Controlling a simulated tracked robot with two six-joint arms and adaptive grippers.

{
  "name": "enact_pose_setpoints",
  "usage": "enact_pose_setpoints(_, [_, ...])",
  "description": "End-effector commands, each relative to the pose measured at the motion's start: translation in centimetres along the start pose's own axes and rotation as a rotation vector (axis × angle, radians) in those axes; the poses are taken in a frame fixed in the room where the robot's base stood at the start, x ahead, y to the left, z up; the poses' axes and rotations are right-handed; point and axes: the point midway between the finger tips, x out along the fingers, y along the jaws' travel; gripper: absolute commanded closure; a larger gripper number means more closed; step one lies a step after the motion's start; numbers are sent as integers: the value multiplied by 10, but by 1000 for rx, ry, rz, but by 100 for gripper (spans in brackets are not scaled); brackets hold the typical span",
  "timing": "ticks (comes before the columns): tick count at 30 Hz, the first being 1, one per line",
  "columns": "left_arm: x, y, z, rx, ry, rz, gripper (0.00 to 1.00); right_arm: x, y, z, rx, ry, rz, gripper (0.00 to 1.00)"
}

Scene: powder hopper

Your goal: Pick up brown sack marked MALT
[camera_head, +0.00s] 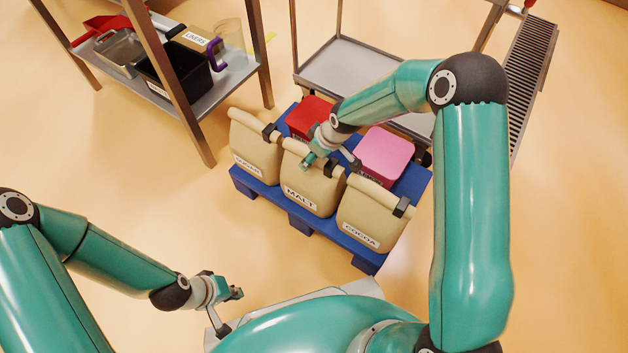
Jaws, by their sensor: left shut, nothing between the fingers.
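The brown sack marked MALT (311,188) stands in the middle of the front row of three sacks on a blue pallet. Its top is rolled over, and a dark clip sits at the right end of the roll. My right gripper (310,161) is right over the roll of this sack and hides part of it. I cannot tell whether its fingers touch or grip the sack. My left gripper (235,293) is shut and empty, low and in front of the pallet, well apart from the sack.
A sack with a partly readable label (254,150) stands left of MALT, and the COCOA sack (369,219) stands right. Behind are a red box (308,115) and a pink box (386,155) on the blue pallet (299,219). A metal shelf (205,105) stands upper left.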

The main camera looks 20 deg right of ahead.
Motion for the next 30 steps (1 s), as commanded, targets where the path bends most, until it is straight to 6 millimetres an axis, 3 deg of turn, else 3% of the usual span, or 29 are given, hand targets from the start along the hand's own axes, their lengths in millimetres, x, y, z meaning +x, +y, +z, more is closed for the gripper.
enact_pose_setpoints(14, [3,-1,0,0,0,0,100,2,0,2,1,0,0,35])
enact_pose_setpoints(26, [3,-1,0,0,0,0,100,2,1,2,1,0,1,100])
enact_pose_setpoints(30, [3,-1,0,0,0,0,100,2,1,2,1,0,1,100])
